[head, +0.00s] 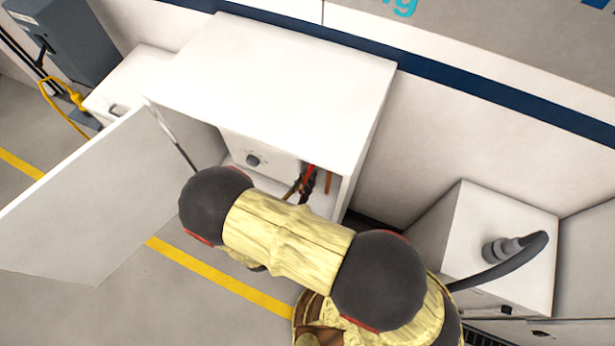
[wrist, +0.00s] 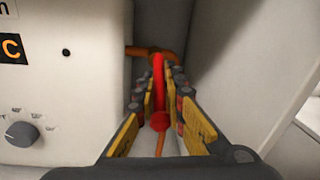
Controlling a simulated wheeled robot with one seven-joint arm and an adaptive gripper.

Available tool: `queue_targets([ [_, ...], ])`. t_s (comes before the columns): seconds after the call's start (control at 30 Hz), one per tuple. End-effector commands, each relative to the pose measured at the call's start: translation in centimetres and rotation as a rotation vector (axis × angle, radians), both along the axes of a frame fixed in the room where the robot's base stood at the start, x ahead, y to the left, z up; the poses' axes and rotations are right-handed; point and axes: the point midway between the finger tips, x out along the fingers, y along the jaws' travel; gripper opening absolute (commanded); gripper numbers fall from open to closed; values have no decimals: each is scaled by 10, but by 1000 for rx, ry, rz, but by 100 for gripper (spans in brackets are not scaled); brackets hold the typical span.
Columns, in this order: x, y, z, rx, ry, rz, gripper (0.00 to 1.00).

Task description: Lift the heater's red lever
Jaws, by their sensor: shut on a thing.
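The heater (head: 258,158) is a white box inside an open white cabinet; it also shows at the left of the wrist view (wrist: 85,85). Its red lever (wrist: 158,80) stands between the two fingers of my gripper (wrist: 165,95), with a round red end toward the camera. My gripper is shut on the lever. In the head view the lever (head: 311,169) is a small red piece at the heater's right side, and my arm hides much of my gripper. A copper-coloured pipe (wrist: 137,51) runs behind the lever.
The cabinet (head: 290,75) has its door (head: 80,205) swung open to the left. In the wrist view, the cabinet's side wall (wrist: 250,60) is close to the right of my fingers. A white unit with a grey hose (head: 500,215) stands at the right. Grey floor lies in front.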

Motion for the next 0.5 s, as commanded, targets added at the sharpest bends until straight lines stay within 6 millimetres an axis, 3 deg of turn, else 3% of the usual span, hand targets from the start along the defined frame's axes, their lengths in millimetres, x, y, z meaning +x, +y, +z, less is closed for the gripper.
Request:
queue_targets([
  [0.5,1,2,8,26,45,0,0],
])
